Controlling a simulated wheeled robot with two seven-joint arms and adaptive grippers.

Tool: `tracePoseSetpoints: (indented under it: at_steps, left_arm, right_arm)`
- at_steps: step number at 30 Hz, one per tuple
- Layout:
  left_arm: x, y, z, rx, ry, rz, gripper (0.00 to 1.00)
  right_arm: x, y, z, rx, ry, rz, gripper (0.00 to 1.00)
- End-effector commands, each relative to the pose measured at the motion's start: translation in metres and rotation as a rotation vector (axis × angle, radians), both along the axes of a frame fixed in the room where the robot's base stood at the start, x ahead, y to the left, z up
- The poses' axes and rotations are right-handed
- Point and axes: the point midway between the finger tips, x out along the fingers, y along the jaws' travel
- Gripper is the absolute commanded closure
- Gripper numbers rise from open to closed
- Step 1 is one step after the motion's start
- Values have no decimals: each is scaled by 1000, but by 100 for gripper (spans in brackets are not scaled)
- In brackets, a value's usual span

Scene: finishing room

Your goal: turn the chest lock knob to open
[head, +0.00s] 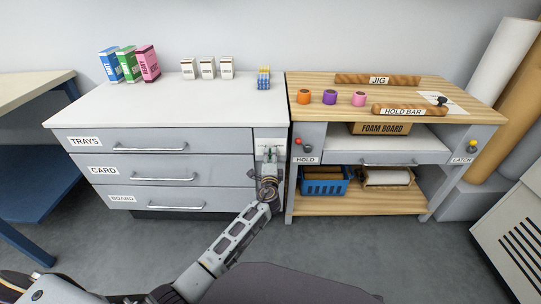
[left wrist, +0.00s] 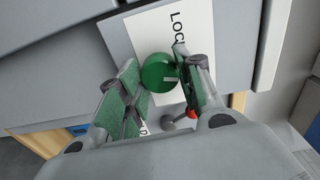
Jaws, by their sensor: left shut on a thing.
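The chest (head: 160,137) has three drawers labelled TRAYS, CARD and BOARD, all closed. Its lock knob (left wrist: 158,72) is round and green with a pale mark, on a white plate (left wrist: 150,25) lettered LOC, the rest hidden. My left gripper (head: 269,157) is at the narrow panel on the chest's right side and mostly hides the knob in the head view. In the left wrist view its green-padded fingers (left wrist: 160,80) are on both sides of the knob, shut on it. My right gripper is not in view.
Right of the chest stands a wooden bench (head: 340,88) with a red-tipped HOLD lever (head: 298,142) close beside my left gripper. A blue basket (head: 323,187) sits on its lower shelf. Several cartons and small boxes stand on the chest top.

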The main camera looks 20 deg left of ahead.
Motion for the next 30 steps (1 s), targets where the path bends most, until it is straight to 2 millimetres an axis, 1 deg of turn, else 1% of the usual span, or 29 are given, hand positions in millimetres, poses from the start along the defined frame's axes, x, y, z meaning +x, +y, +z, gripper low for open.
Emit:
tracePoseSetpoints:
  at_steps: [1, 10, 12, 24, 30]
  left_arm:
    - [0, -1, 2, 33, 10, -2, 89]
    - [0, -1, 1, 200, 59, -2, 89]
    - [0, -1, 1, 237, 68, -3, 89]
    - [0, -2, 0, 432, 126, -3, 89]
    - [0, -2, -1, 483, 140, -3, 89]
  right_arm:
    - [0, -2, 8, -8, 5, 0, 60]
    - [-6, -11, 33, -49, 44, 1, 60]
    - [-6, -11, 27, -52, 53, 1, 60]
    - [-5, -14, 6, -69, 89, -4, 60]
    - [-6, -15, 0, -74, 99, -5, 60]
